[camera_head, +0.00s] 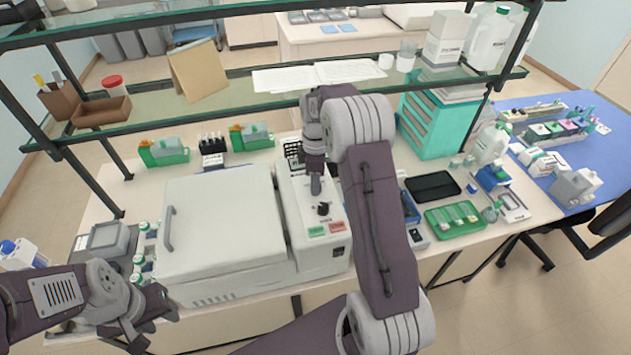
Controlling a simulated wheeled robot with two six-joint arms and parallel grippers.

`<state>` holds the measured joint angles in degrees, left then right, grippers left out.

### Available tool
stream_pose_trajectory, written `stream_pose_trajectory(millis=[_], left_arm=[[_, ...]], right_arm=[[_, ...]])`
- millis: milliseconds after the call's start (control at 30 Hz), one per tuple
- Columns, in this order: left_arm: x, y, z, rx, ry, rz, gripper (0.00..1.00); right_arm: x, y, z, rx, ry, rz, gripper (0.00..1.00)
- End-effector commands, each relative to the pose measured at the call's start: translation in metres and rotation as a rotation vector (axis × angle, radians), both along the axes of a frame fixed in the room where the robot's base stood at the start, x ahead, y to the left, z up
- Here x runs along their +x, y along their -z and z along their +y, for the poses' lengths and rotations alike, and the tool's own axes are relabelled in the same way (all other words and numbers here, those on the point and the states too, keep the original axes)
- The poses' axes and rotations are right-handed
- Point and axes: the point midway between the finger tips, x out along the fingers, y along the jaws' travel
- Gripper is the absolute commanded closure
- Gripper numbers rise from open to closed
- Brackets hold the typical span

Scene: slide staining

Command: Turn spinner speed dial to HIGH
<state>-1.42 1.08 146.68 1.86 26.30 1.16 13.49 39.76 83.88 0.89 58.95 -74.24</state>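The spinner is a large white box with a closed lid (220,225) and a control panel (305,205) on its right side. A black dial (323,208) sits on the panel, above a green button (317,231) and a red button (337,227). The dial's pointer and markings are too small to read. My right gripper (316,188) points down at the panel, just behind the dial in the picture. I cannot tell if it touches the dial, or whether its fingers are apart. My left gripper (155,318) is open and empty at the lower left, in front of the bench.
A glass shelf (230,105) with bottles and boxes spans above the bench. Small bottles (140,262) stand left of the spinner. A black tray (432,186) and a green tray (455,219) lie to the right. A teal drawer cabinet (440,125) stands behind them.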

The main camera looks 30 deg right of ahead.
Motion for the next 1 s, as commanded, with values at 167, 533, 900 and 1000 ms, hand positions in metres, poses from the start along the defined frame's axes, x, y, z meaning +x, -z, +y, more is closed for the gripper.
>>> stream_pose_trajectory(millis=[167, 533, 900, 1000], left_arm=[[0.0, 0.0, 0.0, 0.0, 0.0, 0.0, 0.64], [0.0, -0.002, 0.0, 0.0, 0.0, 0.0, 0.64], [0.0, -0.01, 0.0, 0.0, 0.0, 0.0, 0.64], [0.0, -0.012, 0.0, 0.0, 0.0, 0.0, 0.64]], right_arm=[[-0.001, 0.0, 0.001, 0.003, 0.0, 0.005, 1.0], [-0.001, 0.0, 0.001, 0.004, 0.065, 0.007, 1.0], [-0.001, 0.0, 0.0, 0.006, 0.361, 0.006, 1.0], [-0.001, 0.0, 0.0, 0.006, 0.458, 0.007, 1.0]])
